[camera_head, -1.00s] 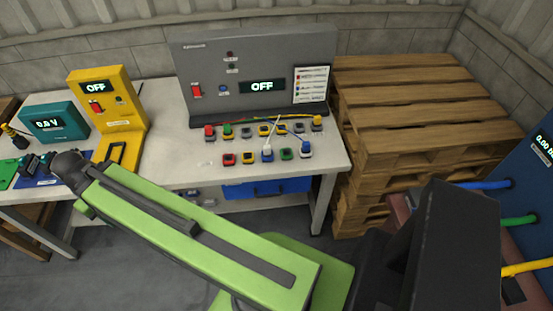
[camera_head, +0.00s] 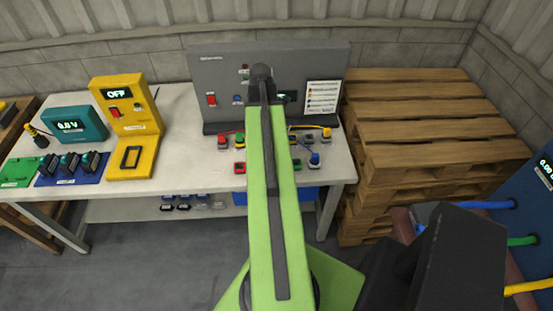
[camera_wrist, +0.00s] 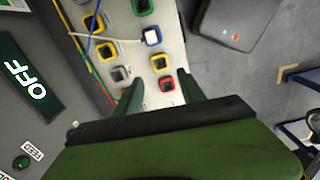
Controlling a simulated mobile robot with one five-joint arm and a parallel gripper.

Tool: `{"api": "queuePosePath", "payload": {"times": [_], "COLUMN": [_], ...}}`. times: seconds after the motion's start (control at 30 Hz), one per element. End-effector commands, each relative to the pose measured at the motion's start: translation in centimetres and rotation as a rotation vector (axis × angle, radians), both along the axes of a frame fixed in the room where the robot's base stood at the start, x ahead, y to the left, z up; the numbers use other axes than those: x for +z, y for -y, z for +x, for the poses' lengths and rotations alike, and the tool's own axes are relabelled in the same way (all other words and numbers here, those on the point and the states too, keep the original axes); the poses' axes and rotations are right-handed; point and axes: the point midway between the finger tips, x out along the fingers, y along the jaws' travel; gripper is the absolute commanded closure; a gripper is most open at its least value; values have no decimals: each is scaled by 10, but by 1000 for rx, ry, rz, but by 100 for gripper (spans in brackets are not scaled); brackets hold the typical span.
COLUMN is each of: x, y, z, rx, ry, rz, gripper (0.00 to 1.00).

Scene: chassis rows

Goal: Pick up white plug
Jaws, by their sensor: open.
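The white plug (camera_wrist: 152,37) sits in a blue-rimmed socket in the wrist view, with a white cable running left from it. In the head view it is hidden behind my green arm. My gripper (camera_wrist: 160,88) is open, its two dark green fingers apart, with nothing held between them. In the wrist view the plug lies beyond the fingertips, in the upper middle. A red-rimmed socket (camera_wrist: 167,84) and a yellow-rimmed socket (camera_wrist: 160,62) show between the fingers and the plug.
A grey panel (camera_head: 228,75) stands behind the sockets. Blue, yellow and red cables cross the left socket row. A yellow box (camera_head: 130,120) and teal meter (camera_head: 77,127) stand left on the table (camera_head: 185,150). Wooden pallets (camera_head: 430,125) are stacked right of the table.

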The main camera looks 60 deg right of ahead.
Motion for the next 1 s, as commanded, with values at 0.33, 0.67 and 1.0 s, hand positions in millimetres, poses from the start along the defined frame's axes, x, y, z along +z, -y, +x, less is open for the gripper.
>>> {"api": "queuePosePath", "payload": {"times": [0.33,0.67,1.0], "x": [1,-59,-120], "y": [33,33,32], "z": [-41,-40,-39], "rx": [66,65,65], "ry": [0,0,0], "rz": [0,0,0], "gripper": [53,53,53]}}
